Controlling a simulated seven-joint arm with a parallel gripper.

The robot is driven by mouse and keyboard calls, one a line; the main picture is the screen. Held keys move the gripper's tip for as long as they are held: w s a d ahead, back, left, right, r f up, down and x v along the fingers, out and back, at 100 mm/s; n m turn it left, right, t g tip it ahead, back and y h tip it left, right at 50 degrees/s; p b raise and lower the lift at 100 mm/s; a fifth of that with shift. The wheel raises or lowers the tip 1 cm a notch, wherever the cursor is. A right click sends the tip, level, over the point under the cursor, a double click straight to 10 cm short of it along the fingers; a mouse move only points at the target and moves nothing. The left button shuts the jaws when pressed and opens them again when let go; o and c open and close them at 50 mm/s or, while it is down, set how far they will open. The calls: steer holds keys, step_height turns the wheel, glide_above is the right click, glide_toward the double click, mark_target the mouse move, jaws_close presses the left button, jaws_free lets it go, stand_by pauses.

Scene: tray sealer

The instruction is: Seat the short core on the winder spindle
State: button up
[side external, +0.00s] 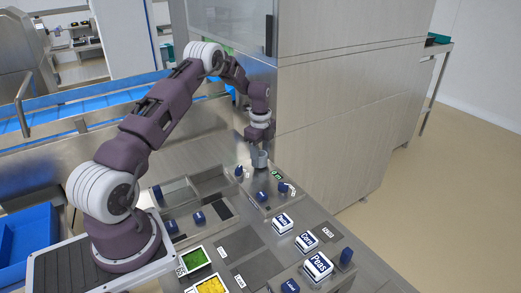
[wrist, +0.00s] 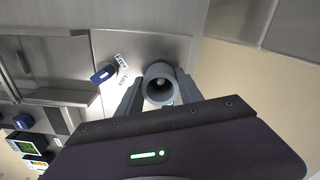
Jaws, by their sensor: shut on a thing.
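The short core is a grey hollow cylinder (wrist: 160,82), seen from above in the wrist view, with its open end towards the camera. My gripper (wrist: 160,92) is shut on it, with one finger on each side. In the side view my gripper (side external: 259,150) points down at the far end of the bench, with the grey core (side external: 261,160) low between its fingers. Inside the core's bore, the wrist view shows a small pale round shape that may be the spindle's tip. The rest of the spindle is hidden, and I cannot tell whether the core is around it or above it.
A blue block (wrist: 104,74) and a white label (wrist: 121,61) lie left of the core. A tall metal cabinet (side external: 340,110) stands close behind and right. Labelled white-and-blue tubs (side external: 318,266), a green-filled tray (side external: 194,259) and a yellow-filled tray (side external: 211,286) are nearer.

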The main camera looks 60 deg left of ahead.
steer(key=shift+f, duration=0.25)
steer(key=shift+f, duration=0.2)
stand_by(0.3)
steer(key=o, duration=1.4)
steer(key=shift+o, duration=0.2)
steer(key=shift+r, duration=4.05)
